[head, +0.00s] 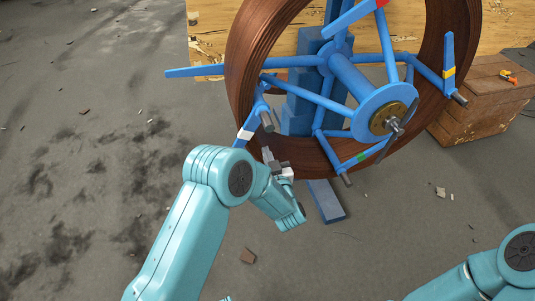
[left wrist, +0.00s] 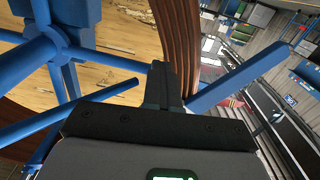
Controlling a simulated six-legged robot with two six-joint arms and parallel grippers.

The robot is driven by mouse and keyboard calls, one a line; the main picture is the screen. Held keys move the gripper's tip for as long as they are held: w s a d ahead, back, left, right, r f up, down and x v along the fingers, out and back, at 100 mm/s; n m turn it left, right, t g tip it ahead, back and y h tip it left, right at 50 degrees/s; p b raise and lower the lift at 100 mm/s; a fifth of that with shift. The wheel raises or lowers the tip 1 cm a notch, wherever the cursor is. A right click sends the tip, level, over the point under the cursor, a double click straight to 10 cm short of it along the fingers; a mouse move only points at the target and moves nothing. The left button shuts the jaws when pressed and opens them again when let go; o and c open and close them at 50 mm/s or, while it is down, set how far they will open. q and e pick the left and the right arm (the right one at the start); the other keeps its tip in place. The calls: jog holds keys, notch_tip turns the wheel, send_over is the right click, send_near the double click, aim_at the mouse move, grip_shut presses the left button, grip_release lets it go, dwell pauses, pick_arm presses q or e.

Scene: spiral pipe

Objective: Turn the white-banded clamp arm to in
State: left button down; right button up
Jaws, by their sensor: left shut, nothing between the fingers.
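The white-banded clamp arm (head: 253,119) is a short blue bar on the left side of a blue reel frame, with a white band near its lower end. It slants down and to the left, outside the brown pipe coil (head: 249,60). My left gripper (head: 270,158) is shut and empty, just below the white band. I cannot tell whether it touches the arm. In the left wrist view the closed fingers (left wrist: 160,85) point at the coil, with a blue bar (left wrist: 245,80) to their right; no white band shows there. My right gripper is out of view.
The reel's hub (head: 383,115) faces me. Other clamp arms carry yellow (head: 448,72), green (head: 362,157) and red bands. A long blue bar (head: 205,70) juts left. A wooden crate (head: 480,100) stands at right. The floor at left is open.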

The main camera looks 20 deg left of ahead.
pick_arm(q)
jog(key=shift+f, duration=0.15)
dwell(0.4)
jog(key=shift+w, duration=0.1)
jog(key=c, duration=0.8)
grip_release()
jog(key=shift+p+v, duration=1.85)
jog(key=shift+v, duration=6.4)
